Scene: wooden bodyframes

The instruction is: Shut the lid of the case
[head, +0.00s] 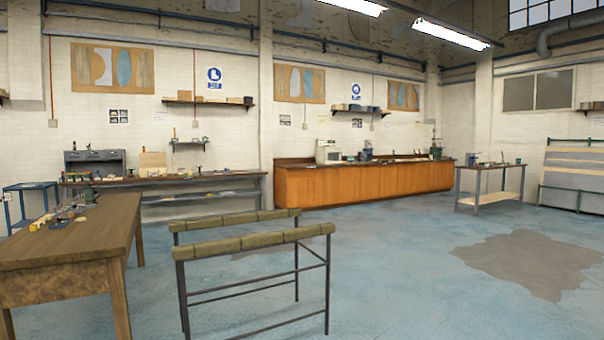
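I cannot make out a case with a lid for certain. A grey box-like thing (95,161) stands on the back bench at the left, too small to tell whether it has a lid. Beside it on the same bench is a pale tan upright panel (152,163), which may be part of a box. Several small things (68,211) lie on the wooden table at the near left, too small to name surely. My gripper is not in the head view.
The wooden table (60,250) fills the near left. A metal trestle with padded rails (245,242) stands in front, right of it. The back bench (215,181) and orange-brown cabinets (365,186) line the wall. The blue floor (420,290) is open at the right.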

